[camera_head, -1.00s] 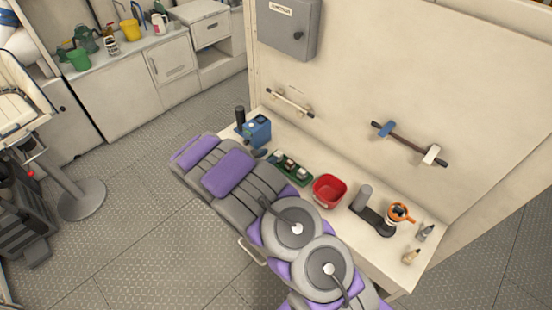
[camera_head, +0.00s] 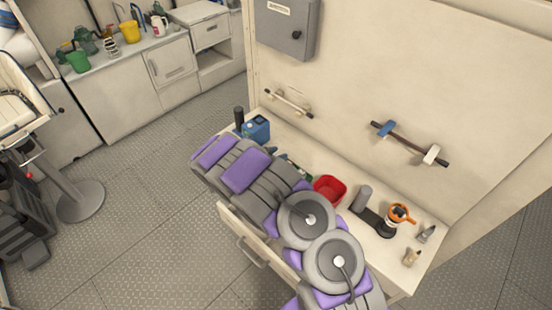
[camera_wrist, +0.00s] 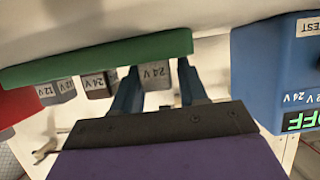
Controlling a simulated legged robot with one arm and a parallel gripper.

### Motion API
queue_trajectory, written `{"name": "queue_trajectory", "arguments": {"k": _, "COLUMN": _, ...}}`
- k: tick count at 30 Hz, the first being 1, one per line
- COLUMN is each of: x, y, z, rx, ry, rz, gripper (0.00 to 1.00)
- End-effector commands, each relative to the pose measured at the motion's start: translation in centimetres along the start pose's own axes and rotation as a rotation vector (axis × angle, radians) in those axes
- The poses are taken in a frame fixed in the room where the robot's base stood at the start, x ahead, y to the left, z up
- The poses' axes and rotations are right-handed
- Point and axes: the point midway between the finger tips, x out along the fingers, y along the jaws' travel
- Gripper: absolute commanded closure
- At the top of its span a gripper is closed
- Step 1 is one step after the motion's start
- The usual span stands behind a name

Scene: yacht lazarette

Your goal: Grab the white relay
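In the wrist view, which looks upside down, a green tray (camera_wrist: 90,62) carries several small block-shaped relays in a row. A pale relay marked 24 V (camera_wrist: 155,74), seemingly the white one, stands between the two dark blue fingers. My gripper (camera_wrist: 158,85) is open around it, with a gap showing at its sides; I cannot tell whether either finger touches it. Other relays, marked 12 V (camera_wrist: 67,89) and 24 V (camera_wrist: 96,84), sit beside it. In the head view my arm hides the gripper and most of the tray.
A blue tester box (camera_head: 256,129) stands close to the tray; the wrist view shows it near the gripper (camera_wrist: 270,60). A red bin (camera_head: 330,188) is on the tray's other side. A wall and grey cabinet (camera_head: 287,28) rise behind the bench. An open drawer front (camera_head: 245,235) is below.

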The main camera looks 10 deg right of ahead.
Motion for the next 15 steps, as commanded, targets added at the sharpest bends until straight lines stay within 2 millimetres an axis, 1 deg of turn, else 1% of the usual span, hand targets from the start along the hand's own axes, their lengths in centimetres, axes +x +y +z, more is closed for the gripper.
{"name": "queue_trajectory", "arguments": {"k": 1, "x": 0.04, "y": 0.03, "z": -0.02, "rx": 0.0, "ry": 0.0, "rz": 0.0, "gripper": 0.61}}
{"name": "queue_trajectory", "arguments": {"k": 2, "x": 0.04, "y": 0.03, "z": -0.02, "rx": 0.0, "ry": 0.0, "rz": 0.0, "gripper": 0.64}}
{"name": "queue_trajectory", "arguments": {"k": 12, "x": -0.11, "y": -0.07, "z": 0.08, "rx": -0.001, "ry": 0.001, "rz": 0.001, "gripper": 0.96}}
{"name": "queue_trajectory", "arguments": {"k": 15, "x": -0.13, "y": -0.09, "z": 0.08, "rx": -0.001, "ry": 0.001, "rz": 0.0, "gripper": 0.96}}
